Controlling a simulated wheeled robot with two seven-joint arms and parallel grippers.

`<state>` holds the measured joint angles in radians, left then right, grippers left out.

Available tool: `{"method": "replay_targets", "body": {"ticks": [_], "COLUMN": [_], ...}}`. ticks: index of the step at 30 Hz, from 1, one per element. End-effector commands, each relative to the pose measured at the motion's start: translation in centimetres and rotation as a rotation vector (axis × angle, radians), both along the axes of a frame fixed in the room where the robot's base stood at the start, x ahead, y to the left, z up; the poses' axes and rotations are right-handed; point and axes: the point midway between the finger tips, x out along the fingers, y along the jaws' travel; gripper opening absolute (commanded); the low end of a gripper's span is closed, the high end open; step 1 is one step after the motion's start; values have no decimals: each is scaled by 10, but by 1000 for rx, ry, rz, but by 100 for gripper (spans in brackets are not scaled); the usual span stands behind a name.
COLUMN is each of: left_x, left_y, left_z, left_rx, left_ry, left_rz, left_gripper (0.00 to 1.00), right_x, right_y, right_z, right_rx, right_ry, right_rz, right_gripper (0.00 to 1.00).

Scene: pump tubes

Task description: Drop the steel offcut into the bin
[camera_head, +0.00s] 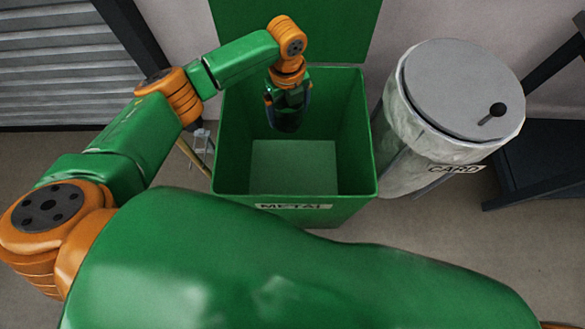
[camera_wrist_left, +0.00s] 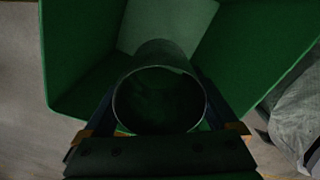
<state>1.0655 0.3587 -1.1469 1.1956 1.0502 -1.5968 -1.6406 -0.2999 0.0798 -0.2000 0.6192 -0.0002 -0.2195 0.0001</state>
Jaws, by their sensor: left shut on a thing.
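The steel offcut, a short hollow tube, shows end-on in the left wrist view (camera_wrist_left: 165,54) as a dark round ring. In the head view the offcut (camera_head: 285,124) is a dark shape below my left gripper. My left gripper (camera_head: 287,100) is shut on it, with one finger on each side in the wrist view. The green open bin (camera_head: 238,190), labelled METAL, is below. The gripper and offcut are over its mouth, near the back. The bin's pale floor shows bare where visible. My right gripper is not in view.
The bin's raised green lid (camera_head: 300,30) stands behind the opening. A grey round bin (camera_head: 415,140) labelled CARD, with a closed lid and black knob, stands just right. A dark stand (camera_head: 545,160) is at far right, and a grey shutter (camera_head: 50,60) at back left.

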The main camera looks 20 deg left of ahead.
Motion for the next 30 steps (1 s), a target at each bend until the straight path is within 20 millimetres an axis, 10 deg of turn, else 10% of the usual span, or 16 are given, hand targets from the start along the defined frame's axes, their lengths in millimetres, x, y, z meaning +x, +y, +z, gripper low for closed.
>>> {"method": "replay_targets", "body": {"ticks": [9,10,18,30], "left_x": [0,0,0,0], "left_y": [0,0,0,0], "left_z": [-8,-8,-4,63], "left_rx": [-1,-1,0,-1], "left_ry": [-1,-1,-1,-2], "left_rz": [1,1,2,2], "left_gripper": [25,98,100,100], "right_x": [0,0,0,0], "right_y": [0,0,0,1], "right_z": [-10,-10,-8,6], "right_rx": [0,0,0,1], "right_ry": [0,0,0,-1], "right_rz": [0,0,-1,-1], "right_gripper": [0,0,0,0]}}
